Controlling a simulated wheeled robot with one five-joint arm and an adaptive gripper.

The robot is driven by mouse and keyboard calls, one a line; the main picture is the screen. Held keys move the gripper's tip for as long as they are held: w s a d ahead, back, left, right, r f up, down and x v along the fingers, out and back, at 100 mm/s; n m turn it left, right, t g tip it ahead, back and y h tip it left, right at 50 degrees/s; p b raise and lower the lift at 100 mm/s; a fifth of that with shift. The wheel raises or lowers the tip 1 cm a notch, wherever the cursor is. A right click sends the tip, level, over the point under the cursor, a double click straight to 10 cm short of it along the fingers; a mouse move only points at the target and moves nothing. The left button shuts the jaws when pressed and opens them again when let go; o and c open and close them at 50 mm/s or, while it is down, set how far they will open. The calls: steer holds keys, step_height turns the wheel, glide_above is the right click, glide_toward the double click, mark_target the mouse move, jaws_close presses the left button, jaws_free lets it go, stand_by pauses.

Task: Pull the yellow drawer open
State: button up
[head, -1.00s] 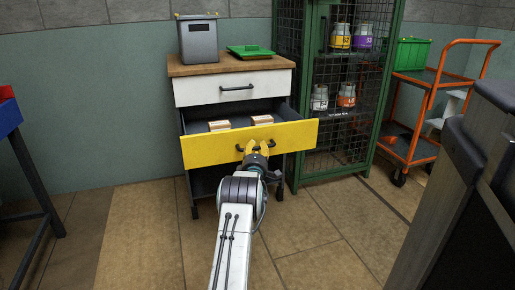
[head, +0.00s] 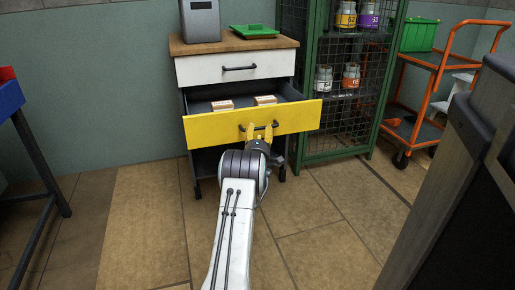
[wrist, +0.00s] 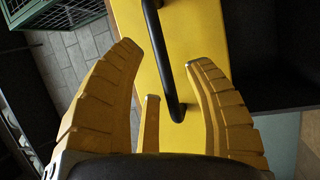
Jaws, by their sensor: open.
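The yellow drawer (head: 215,131) is the middle drawer of a cabinet and stands pulled out, its inside showing. Its black bar handle (head: 274,125) is on the front. My gripper (head: 258,128) is at the handle with its yellow fingers apart. In the wrist view, my gripper (wrist: 164,55) is open, with the handle (wrist: 163,55) running between the spread fingers and the yellow drawer front (wrist: 202,28) behind. I cannot tell whether any finger touches the handle. Two small boxes (head: 222,105) (head: 265,100) lie in the drawer.
A closed white drawer (head: 205,71) is above, under a wooden top with a grey bin (head: 201,22) and green lid (head: 254,30). A green mesh cage (head: 337,128) stands close on the right, an orange trolley (head: 412,130) beyond. Floor in front is clear.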

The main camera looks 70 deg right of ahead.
steer(key=v, duration=0.9)
steer(key=shift+r, duration=0.1)
stand_by(0.8)
